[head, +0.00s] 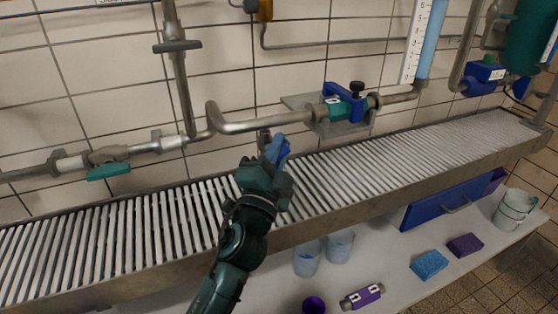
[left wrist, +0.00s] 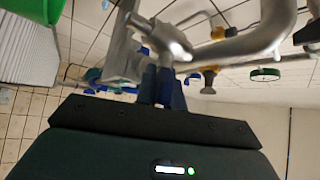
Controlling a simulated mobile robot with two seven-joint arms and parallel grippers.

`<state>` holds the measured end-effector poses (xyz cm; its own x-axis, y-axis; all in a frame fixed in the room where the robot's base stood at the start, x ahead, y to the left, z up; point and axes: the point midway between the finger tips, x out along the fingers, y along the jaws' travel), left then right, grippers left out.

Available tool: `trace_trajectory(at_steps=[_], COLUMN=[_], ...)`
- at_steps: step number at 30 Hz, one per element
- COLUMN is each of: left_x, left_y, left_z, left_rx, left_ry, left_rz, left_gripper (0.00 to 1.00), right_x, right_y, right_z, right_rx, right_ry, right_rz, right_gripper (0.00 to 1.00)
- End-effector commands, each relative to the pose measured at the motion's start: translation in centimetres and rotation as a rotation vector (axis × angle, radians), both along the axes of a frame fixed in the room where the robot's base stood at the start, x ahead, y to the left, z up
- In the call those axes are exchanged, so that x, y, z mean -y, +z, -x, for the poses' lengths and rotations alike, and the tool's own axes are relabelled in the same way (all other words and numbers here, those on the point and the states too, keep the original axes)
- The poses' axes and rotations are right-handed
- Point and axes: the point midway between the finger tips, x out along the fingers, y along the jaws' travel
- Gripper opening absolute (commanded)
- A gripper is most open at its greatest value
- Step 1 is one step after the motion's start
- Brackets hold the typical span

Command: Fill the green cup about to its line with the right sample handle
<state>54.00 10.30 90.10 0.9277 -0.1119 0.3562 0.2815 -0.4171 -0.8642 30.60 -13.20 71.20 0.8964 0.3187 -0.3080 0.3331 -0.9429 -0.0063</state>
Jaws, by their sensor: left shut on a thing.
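My left gripper (head: 278,150) reaches over the slatted drain channel to a small sample tap (head: 264,138) under the grey pipe. Its blue fingers also show in the left wrist view (left wrist: 160,88). They are shut on a small sample handle at the tap, mostly hidden between the fingers. The metal tap body (left wrist: 158,40) shows just beyond the fingertips. A bright green thing (left wrist: 32,8), cut off at the top left of the left wrist view, may be the green cup. I see no green cup in the head view, and its line and fill level are hidden. My right gripper is not in view.
The slatted channel (head: 400,162) runs along the tiled wall. On the bench below are clear cups (head: 307,260), a purple cup (head: 313,304), a purple cylinder (head: 362,296), a blue sponge (head: 429,264) and a white bucket (head: 514,207). A green-handled valve (head: 108,171) is at left.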

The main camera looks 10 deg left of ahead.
Motion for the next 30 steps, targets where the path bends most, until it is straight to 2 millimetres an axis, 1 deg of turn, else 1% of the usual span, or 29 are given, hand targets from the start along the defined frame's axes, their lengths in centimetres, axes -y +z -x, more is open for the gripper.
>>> trace_trajectory(at_steps=[2, 12, 13, 21, 30], left_x=[0.0, 0.0, 0.0, 0.01, -0.08], left_y=[-0.2, -0.09, -0.09, -0.04, -0.07], left_z=[0.0, 0.0, 0.0, 0.0, -0.07], left_rx=[0.001, 0.002, 0.002, 0.002, 0.003], left_ry=[0.001, 0.001, 0.001, 0.0, 0.0], left_rz=[0.004, 0.005, 0.005, 0.006, 0.005], left_gripper=[0.0, 0.0, 0.11, 0.32, 0.32], right_x=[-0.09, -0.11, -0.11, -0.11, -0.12], right_y=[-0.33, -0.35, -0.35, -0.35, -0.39], right_z=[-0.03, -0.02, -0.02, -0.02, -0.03], right_rx=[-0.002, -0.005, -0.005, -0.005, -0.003], right_ry=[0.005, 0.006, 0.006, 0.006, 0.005], right_rz=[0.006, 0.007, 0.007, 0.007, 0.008], right_gripper=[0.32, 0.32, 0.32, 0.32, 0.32])
